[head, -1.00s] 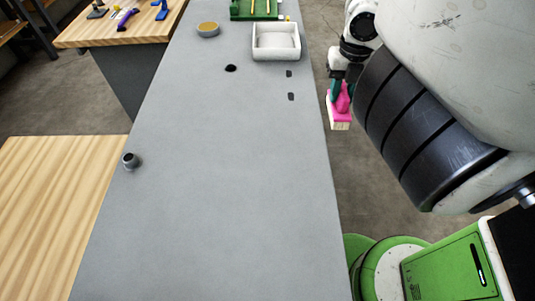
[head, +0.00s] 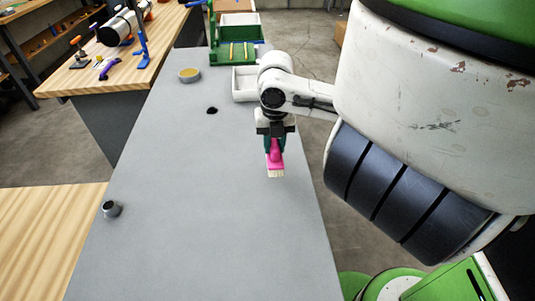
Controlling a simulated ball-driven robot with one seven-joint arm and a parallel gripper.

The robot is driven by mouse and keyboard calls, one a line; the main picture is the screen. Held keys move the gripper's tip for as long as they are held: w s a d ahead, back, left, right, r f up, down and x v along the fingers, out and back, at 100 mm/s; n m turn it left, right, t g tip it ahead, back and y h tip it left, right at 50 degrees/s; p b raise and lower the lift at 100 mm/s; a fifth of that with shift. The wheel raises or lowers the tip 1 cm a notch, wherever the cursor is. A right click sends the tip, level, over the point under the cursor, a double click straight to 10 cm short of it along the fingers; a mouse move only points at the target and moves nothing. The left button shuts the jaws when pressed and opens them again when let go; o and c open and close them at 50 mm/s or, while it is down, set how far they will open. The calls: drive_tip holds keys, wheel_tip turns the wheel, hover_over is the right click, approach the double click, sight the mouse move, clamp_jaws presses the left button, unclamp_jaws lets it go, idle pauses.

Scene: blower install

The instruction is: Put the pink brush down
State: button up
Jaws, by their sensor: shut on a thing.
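The pink brush (head: 275,158) has a pink handle and pale bristles (head: 276,173) that point down. My gripper (head: 274,143) is shut on the upper part of the brush. It holds the brush upright over the right half of the grey table (head: 190,220). I cannot tell whether the bristles touch the table top or hang a little above it. The gripper's fingers partly hide the top of the handle.
A white tray (head: 240,84) and a green rack (head: 234,52) stand at the far end. A round tin (head: 189,75), a dark spot (head: 212,110) and a small grey cup (head: 111,209) are on the table's left side.

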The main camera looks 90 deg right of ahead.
drive_tip(key=shift+w+d+f, duration=0.15)
drive_tip(key=shift+w+f, duration=0.35)
drive_tip(key=shift+f, duration=0.15)
drive_tip(key=shift+w+d+f, duration=0.1)
drive_tip(key=shift+w+f, duration=0.1)
drive_tip(key=shift+f, duration=0.8)
drive_tip(key=shift+w+d+f, duration=0.1)
drive_tip(key=shift+w+f, duration=0.05)
drive_tip(key=shift+f, duration=0.85)
drive_tip(key=shift+f, duration=0.2)
drive_tip(key=o, duration=0.9)
drive_tip(key=shift+a, duration=0.1)
drive_tip(key=shift+r, duration=0.15)
wheel_tip(320, 180, up, 12)
drive_tip(key=shift+r, duration=0.1)
